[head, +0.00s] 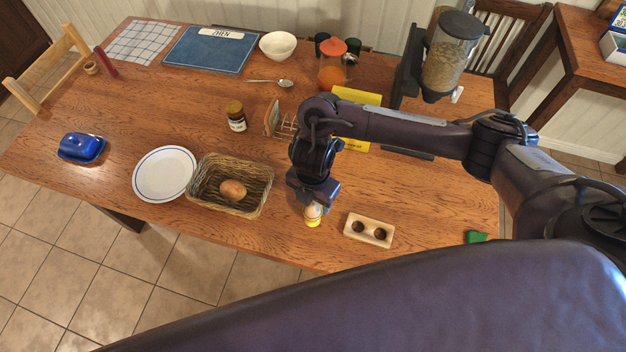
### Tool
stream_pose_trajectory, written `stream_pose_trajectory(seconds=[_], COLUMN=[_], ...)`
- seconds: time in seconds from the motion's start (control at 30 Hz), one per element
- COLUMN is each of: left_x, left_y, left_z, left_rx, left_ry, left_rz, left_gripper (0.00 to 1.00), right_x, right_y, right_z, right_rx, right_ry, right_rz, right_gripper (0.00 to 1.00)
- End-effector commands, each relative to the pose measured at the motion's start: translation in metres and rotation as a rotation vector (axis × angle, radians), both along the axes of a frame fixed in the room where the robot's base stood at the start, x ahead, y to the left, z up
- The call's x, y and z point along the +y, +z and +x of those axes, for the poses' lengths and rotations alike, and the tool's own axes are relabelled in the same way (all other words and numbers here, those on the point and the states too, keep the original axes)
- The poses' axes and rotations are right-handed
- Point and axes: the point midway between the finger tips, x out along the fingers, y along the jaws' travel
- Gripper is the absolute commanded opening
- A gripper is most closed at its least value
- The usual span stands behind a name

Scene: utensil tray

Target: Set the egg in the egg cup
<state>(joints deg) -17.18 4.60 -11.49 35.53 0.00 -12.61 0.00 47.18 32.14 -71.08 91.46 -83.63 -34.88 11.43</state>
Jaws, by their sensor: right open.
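A small yellow egg cup (313,223) stands near the table's front edge. A pale, rounded egg (313,210) shows at its top and appears to sit in the cup, upright. My right gripper (316,202) points down just above and behind the egg. It is open; its fingers are small and partly hidden, so I cannot tell whether they still touch the egg. My left gripper is out of view.
A wicker basket (262,197) with a brown rounded item (233,190) lies left of the cup. A wooden block (383,243) with two holes stands right of it. A white plate (165,174), a jar (236,117) and a toast rack (272,118) are farther off.

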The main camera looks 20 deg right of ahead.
Motion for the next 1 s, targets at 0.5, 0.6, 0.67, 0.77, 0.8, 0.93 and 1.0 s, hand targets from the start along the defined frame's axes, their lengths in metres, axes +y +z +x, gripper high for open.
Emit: stream_pose_trajectory(seconds=[0.5, 0.6, 0.67, 0.77, 0.8, 0.93, 1.0], left_x=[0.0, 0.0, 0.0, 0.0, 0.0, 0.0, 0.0], left_y=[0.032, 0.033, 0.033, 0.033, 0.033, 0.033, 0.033], left_z=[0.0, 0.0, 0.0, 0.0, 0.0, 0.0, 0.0], left_rx=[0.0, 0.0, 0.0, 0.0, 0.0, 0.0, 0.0], left_ry=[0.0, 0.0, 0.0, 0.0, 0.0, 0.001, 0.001], left_rz=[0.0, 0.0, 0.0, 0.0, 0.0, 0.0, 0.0], left_gripper=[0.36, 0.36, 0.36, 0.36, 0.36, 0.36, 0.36], right_x=[-0.001, -0.001, -0.001, -0.001, -0.001, -0.001, -0.001], right_y=[0.097, 0.103, 0.105, 0.105, 0.105, 0.105, 0.105], right_z=[0.001, 0.001, 0.001, 0.0, 0.0, 0.0, 0.0], right_rx=[-0.003, -0.001, 0.0, 0.001, 0.002, 0.002, 0.002], right_ry=[0.001, 0.001, 0.0, -0.001, -0.001, -0.001, 0.0], right_rz=[-0.002, -0.002, -0.001, -0.002, -0.001, -0.001, -0.001], right_gripper=[0.58, 0.58, 0.58, 0.58, 0.58, 0.58, 0.58])
